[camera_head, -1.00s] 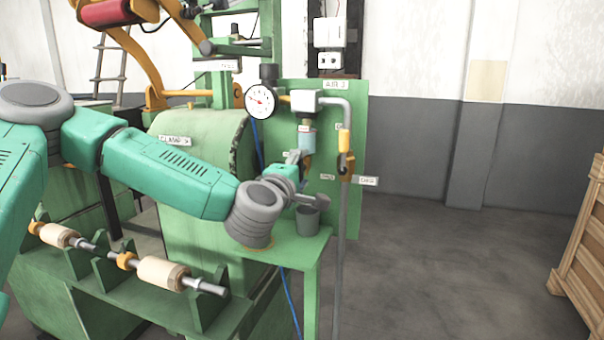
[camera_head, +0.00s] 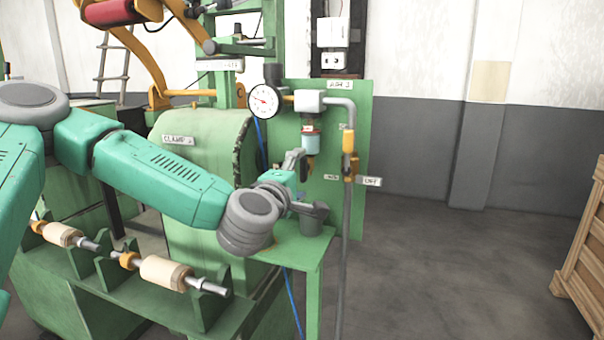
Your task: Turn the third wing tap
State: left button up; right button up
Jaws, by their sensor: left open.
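A green panel (camera_head: 283,172) carries a pressure gauge (camera_head: 263,101), a white box (camera_head: 308,102) and a grey pipe (camera_head: 345,250). An orange and dark fitting (camera_head: 351,167) sits on the pipe between two small labels; it looks like a tap, but its wings are not clear. A clear bowl (camera_head: 311,141) with a yellowish piece (camera_head: 310,163) under it hangs left of the pipe. My left gripper (camera_head: 306,183) is open, its fingers spread one above the other, left of the pipe and in front of the panel. It appears empty. My right gripper is not in view.
A grey cup (camera_head: 311,224) stands on the green stand (camera_head: 297,252) below my left gripper, its rim partly hidden. The green machine (camera_head: 205,195) and shaft rack (camera_head: 200,325) are at left. A wooden crate (camera_head: 583,240) stands right; floor between is clear.

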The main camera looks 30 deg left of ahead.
pick_arm(q)
jog(key=v, duration=0.4)
jog(key=shift+s+f, duration=0.1)
jog(key=shift+s, duration=0.3)
jog(key=s+d+f+m+g+h, duration=0.2)
jog(key=s+d+f+m+g, duration=0.15)
jog(key=f, duration=0.65)
jog(key=s+d+f+m+g+h, duration=0.25)
jog(key=d+f+m, duration=0.25)
jog(key=f, duration=0.4)
jog(key=s+d+f+m+g+h, duration=0.2)
jog(key=s+d+f+m, duration=0.25)
jog(key=f, duration=0.55)
jog(key=s+a+f+m+g+y, duration=0.1)
jog(key=s+a+f+m+g, duration=0.1)
jog(key=s+f+m+g, duration=0.2)
jog(key=s+a+f+m+g+y, duration=0.1)
jog(key=s+a+f+m+g, duration=0.2)
jog(key=s+f, duration=0.7)
jog(key=s+m+g, duration=0.1)
jog(key=s+g, duration=0.1)
jog(key=s, duration=0.5)
jog(key=shift+a, duration=0.2)
jog(key=shift+f+y, duration=0.15)
jog(key=shift+y, duration=0.1)
